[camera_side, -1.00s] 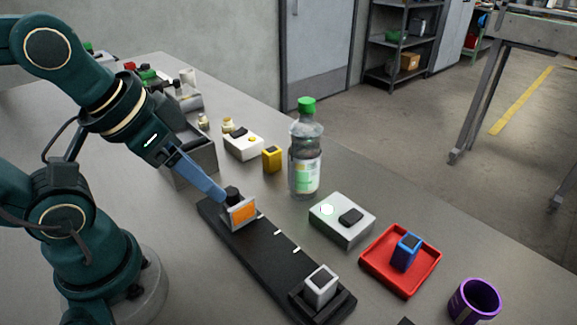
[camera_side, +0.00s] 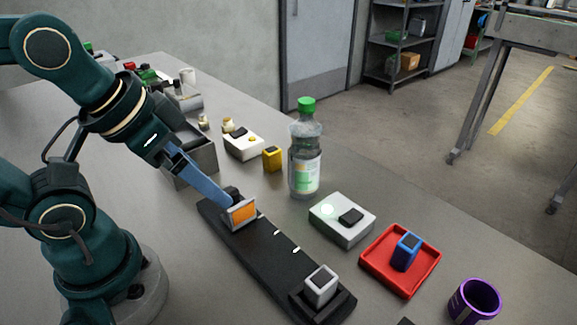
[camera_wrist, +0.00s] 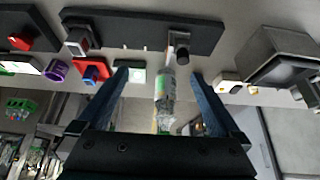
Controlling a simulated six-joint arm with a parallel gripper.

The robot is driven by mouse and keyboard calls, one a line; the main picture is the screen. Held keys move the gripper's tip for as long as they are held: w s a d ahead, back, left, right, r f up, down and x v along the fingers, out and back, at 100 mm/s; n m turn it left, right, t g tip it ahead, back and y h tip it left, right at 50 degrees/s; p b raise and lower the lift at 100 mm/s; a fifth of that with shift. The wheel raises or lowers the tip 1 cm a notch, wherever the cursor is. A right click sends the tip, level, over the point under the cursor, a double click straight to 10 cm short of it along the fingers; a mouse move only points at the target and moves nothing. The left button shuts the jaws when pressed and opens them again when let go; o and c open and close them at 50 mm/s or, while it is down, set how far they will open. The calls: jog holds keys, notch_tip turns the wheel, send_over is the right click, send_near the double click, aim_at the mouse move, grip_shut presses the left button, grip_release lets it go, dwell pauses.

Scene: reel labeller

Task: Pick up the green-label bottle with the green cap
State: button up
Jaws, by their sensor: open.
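The clear bottle (camera_side: 305,155) with a green-and-white label and a green cap stands upright on the bench, right of the black rail. My gripper (camera_side: 228,203) points down over the rail's far end, left of the bottle and apart from it, by an orange-faced block (camera_side: 243,213). In the wrist view the bottle (camera_wrist: 165,92) appears between the two spread blue fingers of my gripper (camera_wrist: 159,73), with nothing held. Its cap is hard to make out there.
A black rail (camera_side: 265,255) carries a grey block (camera_side: 320,286). A white box (camera_side: 341,229) with buttons, a red tray (camera_side: 374,275) holding a blue block (camera_side: 405,250), and a purple cup (camera_side: 475,300) are to the right. A yellow block (camera_side: 272,159) stands left of the bottle.

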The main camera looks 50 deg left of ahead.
jog(key=shift+r, duration=0.1)
notch_tip(320, 180, up, 10)
jog(key=m+t+y, duration=0.6)
jog(key=m+y, duration=0.2)
jog(key=m, duration=2.1)
send_over(303, 129)
jog(key=shift+g, duration=0.3)
notch_tip(303, 129, down, 12)
jog(key=shift+w+f, duration=0.1)
jog(key=shift+a+f, duration=0.1)
jog(key=shift+f, duration=0.2)
jog(key=shift+w+a+f, duration=0.1)
jog(key=shift+w+f, duration=0.05)
jog(key=shift+w, duration=0.05)
jog(key=shift+x, duration=2.3)
